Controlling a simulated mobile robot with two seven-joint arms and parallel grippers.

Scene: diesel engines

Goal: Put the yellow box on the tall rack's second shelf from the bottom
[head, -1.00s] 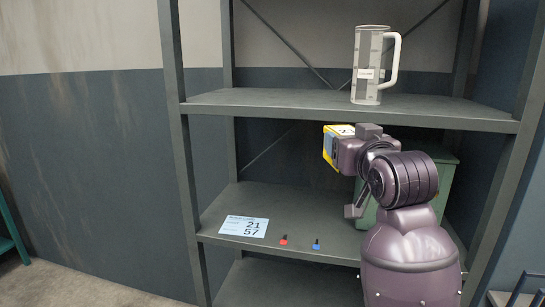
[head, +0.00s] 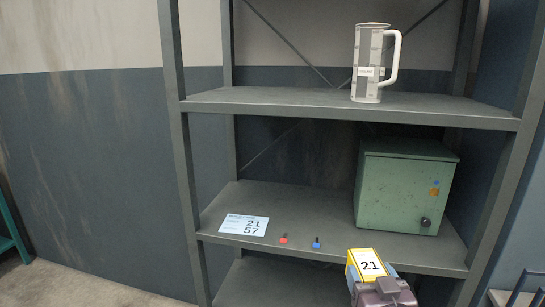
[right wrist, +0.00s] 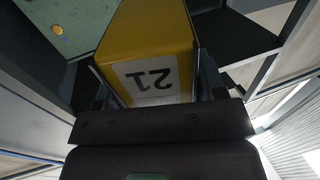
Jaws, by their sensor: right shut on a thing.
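The yellow box (head: 357,262) carries a white label with "21". It is at the bottom of the head view, in front of and below the front edge of the shelf (head: 300,205) with the green case. It fills the upper middle of the right wrist view (right wrist: 150,35), label towards the camera. My right gripper (head: 384,287) is shut on the box, a finger on each side. The tall rack (head: 181,150) shows three shelves; a lower one (head: 285,280) is partly in view. The rack's bottom is out of view. My left gripper is not in view.
A green case (head: 400,195) stands on the right of the middle visible shelf. A label card (head: 244,225), a red clip (head: 283,239) and a blue clip (head: 316,243) are at its front edge.

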